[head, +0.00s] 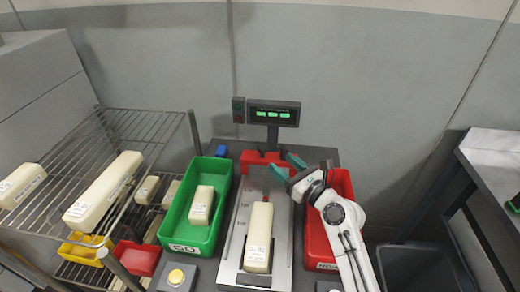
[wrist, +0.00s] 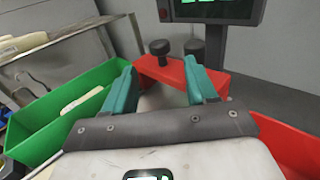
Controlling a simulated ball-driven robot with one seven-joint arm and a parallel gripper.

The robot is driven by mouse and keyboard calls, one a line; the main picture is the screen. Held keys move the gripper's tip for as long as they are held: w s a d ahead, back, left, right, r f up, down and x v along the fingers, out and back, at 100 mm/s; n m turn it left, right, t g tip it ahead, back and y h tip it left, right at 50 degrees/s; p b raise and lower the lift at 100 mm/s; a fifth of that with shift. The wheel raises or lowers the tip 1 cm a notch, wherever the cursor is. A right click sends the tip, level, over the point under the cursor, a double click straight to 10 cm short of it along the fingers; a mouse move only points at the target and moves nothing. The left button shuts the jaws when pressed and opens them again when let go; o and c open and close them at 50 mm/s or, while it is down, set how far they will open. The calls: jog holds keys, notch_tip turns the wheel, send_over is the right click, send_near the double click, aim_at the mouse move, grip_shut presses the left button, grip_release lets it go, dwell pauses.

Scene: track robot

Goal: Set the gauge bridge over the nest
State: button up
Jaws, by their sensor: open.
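The red gauge bridge (head: 254,159) stands at the far end of the long metal nest (head: 235,228). It also shows in the wrist view (wrist: 166,73), with a black knob on top. A cream block with a label (head: 259,238) lies lengthwise in the near part of the nest. My gripper (head: 287,166) is at the far end of the nest, close to the bridge. In the wrist view its teal fingers (wrist: 162,70) are spread and empty, with red of the bridge showing between them. Whether they touch it I cannot tell.
A green bin (head: 182,237) holding a cream block is left of the nest. A red bin (head: 318,246) is right, partly behind my arm. A display (head: 274,113) stands behind. A wire rack (head: 130,125) with cream blocks is far left. A dark bin (head: 420,268) sits lower right.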

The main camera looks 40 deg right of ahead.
aim_at(266, 150)
jog(key=w, duration=0.6)
jog(key=w+d, duration=0.1)
jog(key=w, duration=0.2)
jog(key=shift+w+d+p, duration=0.1)
jog(key=shift+w+p, duration=0.3)
jog(key=shift+r, duration=0.1)
grip_shut()
